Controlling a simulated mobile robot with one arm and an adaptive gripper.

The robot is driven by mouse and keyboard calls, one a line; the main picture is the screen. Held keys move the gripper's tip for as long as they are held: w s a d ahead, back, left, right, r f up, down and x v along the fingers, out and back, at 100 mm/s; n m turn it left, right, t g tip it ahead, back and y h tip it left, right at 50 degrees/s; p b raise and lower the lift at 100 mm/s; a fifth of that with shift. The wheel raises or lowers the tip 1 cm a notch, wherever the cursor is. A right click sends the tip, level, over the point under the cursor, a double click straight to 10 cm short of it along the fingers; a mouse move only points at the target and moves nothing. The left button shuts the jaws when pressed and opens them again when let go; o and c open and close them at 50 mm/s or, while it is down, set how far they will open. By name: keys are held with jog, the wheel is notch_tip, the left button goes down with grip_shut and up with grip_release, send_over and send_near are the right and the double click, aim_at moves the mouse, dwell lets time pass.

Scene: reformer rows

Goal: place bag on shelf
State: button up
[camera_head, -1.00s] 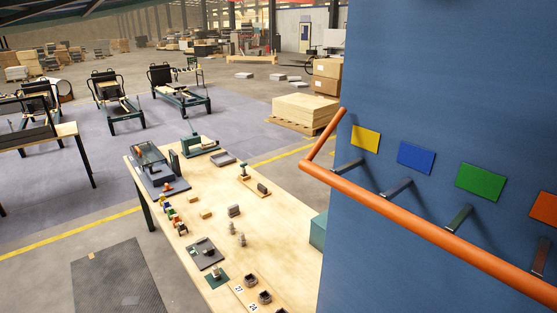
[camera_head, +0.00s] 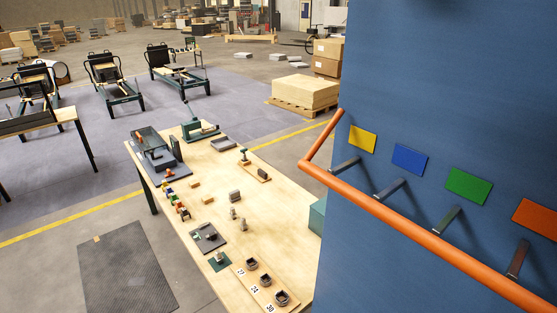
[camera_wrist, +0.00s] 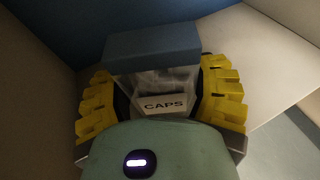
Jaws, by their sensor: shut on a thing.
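In the wrist view, a clear bag (camera_wrist: 152,84) with a dark blue top strip (camera_wrist: 152,47) and a white label reading "CAPS" (camera_wrist: 165,105) sits between the yellow ridged fingers of my gripper (camera_wrist: 162,92). The gripper is shut on the bag, one finger on each side. The grey-green body of my gripper covers the bag's lower part. Pale flat panels and a dark blue surface surround the bag in this view; I cannot tell for sure whether one of them is the shelf. The head view shows neither my gripper nor the bag.
In the head view, a blue panel (camera_head: 440,70) with an orange rail (camera_head: 420,232) and coloured plates fills the right side. A wooden table (camera_head: 285,205) with small parts and fixtures stands left of it. A dark mat (camera_head: 125,270) lies on open floor at lower left.

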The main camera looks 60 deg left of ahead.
jog(key=o, duration=1.4)
jog(key=shift+f, duration=0.1)
jog(key=shift+c, duration=0.2)
jog(key=shift+s+b, duration=0.5)
jog(key=shift+b, duration=0.1)
jog(key=b+v, duration=0.5)
jog(key=v, duration=0.6)
jog(key=shift+a+r, duration=0.2)
jog(key=shift+r, duration=0.05)
